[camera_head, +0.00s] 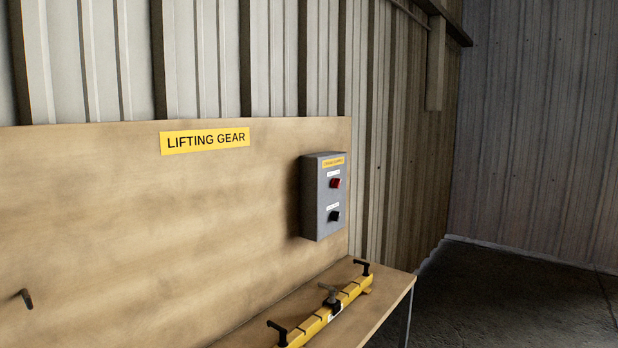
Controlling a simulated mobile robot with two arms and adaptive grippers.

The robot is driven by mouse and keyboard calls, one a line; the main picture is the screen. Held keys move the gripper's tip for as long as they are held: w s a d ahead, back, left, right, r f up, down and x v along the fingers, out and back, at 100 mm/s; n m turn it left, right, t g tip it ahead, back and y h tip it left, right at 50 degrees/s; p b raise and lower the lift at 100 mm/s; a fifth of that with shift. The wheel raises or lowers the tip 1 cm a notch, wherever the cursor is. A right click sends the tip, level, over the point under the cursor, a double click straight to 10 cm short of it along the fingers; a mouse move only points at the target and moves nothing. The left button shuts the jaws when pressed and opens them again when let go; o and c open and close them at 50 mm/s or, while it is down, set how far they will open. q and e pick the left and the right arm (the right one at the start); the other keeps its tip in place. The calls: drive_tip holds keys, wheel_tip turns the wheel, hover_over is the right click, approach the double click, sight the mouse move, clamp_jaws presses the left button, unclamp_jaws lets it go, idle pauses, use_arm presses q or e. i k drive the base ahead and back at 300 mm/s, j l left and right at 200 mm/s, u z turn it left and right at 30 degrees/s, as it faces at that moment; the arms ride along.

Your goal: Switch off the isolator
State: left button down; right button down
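A grey box (312,205) is mounted near the right end of a wooden backboard. Its front face has a yellow label (333,162) at the top, too small to read surely. Below it a red knob (335,183) sits under a small white label. Lower down a black knob (334,216) sits under another white label. Which knob is the isolator, and its switched position, I cannot tell at this size. Neither of my grippers is in view.
The wooden backboard (150,230) carries a yellow "LIFTING GEAR" sign (205,140) and a dark peg (25,298) at left. A yellow lifting beam (318,322) with black hooks lies on the bench (384,300) below the box. Dark floor (500,290) is open at right.

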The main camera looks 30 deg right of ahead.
sight(335, 183)
drive_tip(key=i+l, duration=0.2)
drive_tip(key=l, duration=0.2)
drive_tip(key=i+l, duration=0.2)
drive_tip(key=l, duration=0.15)
drive_tip(key=i+l, duration=0.25)
drive_tip(key=l, duration=0.15)
drive_tip(key=i+l+u, duration=0.1)
drive_tip(key=l, duration=0.25)
drive_tip(key=i, duration=0.1)
